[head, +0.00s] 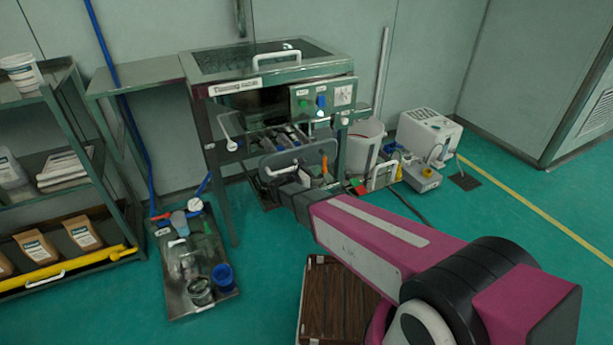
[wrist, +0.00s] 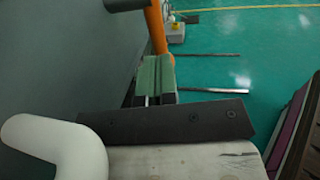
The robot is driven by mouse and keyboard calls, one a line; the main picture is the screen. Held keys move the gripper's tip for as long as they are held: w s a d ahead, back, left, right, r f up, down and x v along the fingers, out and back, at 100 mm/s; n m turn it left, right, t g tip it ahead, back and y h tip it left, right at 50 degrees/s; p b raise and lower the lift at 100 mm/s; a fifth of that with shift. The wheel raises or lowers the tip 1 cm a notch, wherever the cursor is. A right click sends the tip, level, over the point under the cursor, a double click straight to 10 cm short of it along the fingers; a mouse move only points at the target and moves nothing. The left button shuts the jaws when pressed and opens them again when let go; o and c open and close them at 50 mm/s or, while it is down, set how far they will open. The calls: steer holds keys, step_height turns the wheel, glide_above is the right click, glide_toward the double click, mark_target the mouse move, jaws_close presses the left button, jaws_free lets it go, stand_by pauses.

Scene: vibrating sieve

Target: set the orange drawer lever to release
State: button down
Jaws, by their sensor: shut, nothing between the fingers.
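The orange drawer lever (wrist: 157,30) is at the top of the wrist view, beside a dark grey panel, with a dark rounded piece near its upper end. A small orange patch of it shows in the head view (head: 325,169). My gripper (wrist: 153,72) is shut and empty, its green-faced fingertips at the lever's lower end in that picture. I cannot tell whether they touch it. The grey drawer front (head: 324,149) has a white handle (head: 280,171), which also shows close by in the wrist view (wrist: 55,140). My arm hides part of the drawer.
The sieve machine's frame (head: 222,195) surrounds the drawer, with a control panel (head: 322,98) above. A metal tray (head: 180,305) with vessels lies at left. A white bucket (head: 362,150) and a white machine (head: 428,133) stand at right. Open green floor lies at front right.

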steer(key=shift+x, duration=0.8)
steer(key=shift+f, duration=0.1)
